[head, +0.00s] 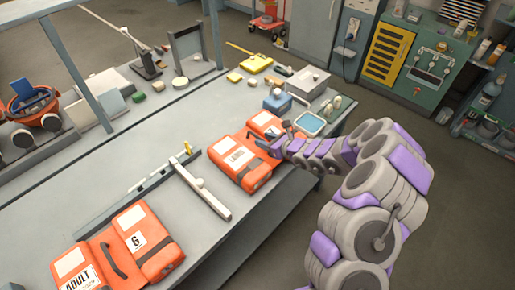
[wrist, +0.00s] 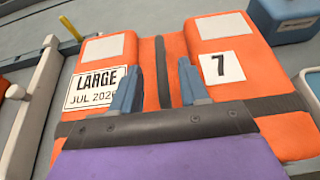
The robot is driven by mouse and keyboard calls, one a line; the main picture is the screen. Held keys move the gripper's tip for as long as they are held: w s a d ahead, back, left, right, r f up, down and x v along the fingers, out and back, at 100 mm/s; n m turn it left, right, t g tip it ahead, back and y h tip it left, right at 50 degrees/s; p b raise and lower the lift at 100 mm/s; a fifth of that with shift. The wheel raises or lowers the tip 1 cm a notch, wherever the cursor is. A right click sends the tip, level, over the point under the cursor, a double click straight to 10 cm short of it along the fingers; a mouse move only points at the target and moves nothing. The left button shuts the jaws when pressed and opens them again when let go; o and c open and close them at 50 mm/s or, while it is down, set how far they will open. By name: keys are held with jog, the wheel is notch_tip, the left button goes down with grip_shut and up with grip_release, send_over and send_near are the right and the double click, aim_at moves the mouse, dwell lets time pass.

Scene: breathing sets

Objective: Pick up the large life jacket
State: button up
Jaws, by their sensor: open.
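The large life jacket (head: 243,160) is orange and lies flat on the grey workbench, near its right end. In the wrist view the jacket (wrist: 95,70) fills most of the picture, with a "LARGE JUL" label on its left half, a "7" on its right half and a dark strap down the middle. My gripper (wrist: 160,85) is open, its two blue-grey fingers over the jacket on either side of the middle strap. I cannot tell whether the fingers touch the jacket. In the head view my gripper (head: 275,147) partly covers the jacket's right half.
Another orange life jacket (head: 118,245), marked "ADULT" and "6", lies at the bench's near left. A pale bar (head: 200,188) lies between the jackets. A blue box (head: 277,101), a blue-topped tray (head: 311,122) and a grey box (head: 308,82) stand just behind the large jacket.

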aim_at(258, 137)
jog(key=b+x, duration=0.1)
jog(key=x, duration=0.2)
jog(key=shift+w+a+f, duration=0.15)
jog(key=shift+w+f, duration=0.05)
jog(key=shift+f, duration=0.1)
jog(key=shift+w+a, duration=0.2)
jog(key=shift+w, duration=0.1)
jog(key=shift+c, duration=0.3)
jog(key=shift+a, duration=0.2)
jog(key=c, duration=0.4)
grip_shut()
jog(key=shift+d, duration=0.1)
